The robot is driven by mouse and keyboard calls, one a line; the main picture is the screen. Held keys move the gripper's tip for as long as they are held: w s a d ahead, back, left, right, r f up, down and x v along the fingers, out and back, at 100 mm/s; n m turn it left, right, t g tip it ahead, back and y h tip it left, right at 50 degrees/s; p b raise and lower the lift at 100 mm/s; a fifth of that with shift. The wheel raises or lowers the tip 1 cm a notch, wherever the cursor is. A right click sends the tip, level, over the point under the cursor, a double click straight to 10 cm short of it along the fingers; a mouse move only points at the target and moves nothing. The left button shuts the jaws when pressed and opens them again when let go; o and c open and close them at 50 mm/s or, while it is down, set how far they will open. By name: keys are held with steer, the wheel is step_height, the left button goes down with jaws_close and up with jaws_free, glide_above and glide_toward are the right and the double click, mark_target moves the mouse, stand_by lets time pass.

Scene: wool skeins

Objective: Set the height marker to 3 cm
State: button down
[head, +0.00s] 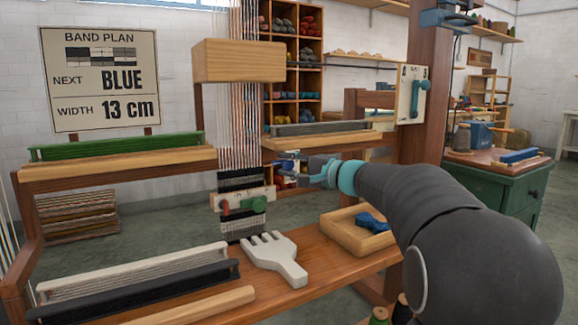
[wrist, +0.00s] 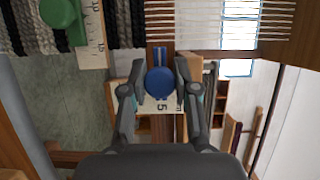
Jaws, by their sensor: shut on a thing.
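In the wrist view, a round blue knob (wrist: 160,82) sits between my two fingertips. A blue strip runs above it, and a pale scale plate (wrist: 163,103) with a dark "5" shows just below it. My gripper (wrist: 160,78) is shut on the blue knob. In the head view my gripper (head: 302,167) is right of the warp threads, and its fingers largely hide the knob. The knob's exact reading on the scale cannot be told.
A pale ruler with a red and a green knob (head: 259,204) crosses the woven band left of my gripper. A white comb (head: 276,259) and a wooden tray (head: 352,238) with a blue item lie on the bench below. A wooden block (head: 238,62) hangs across the threads above.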

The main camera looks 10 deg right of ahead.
steer(key=shift+f+b, duration=1.1)
steer(key=shift+b, duration=0.35)
steer(key=shift+r, duration=0.1)
steer(key=c, duration=0.9)
jaws_free()
steer(key=shift+o, duration=0.2)
steer(key=v, duration=1.2)
steer(key=shift+a, duration=0.1)
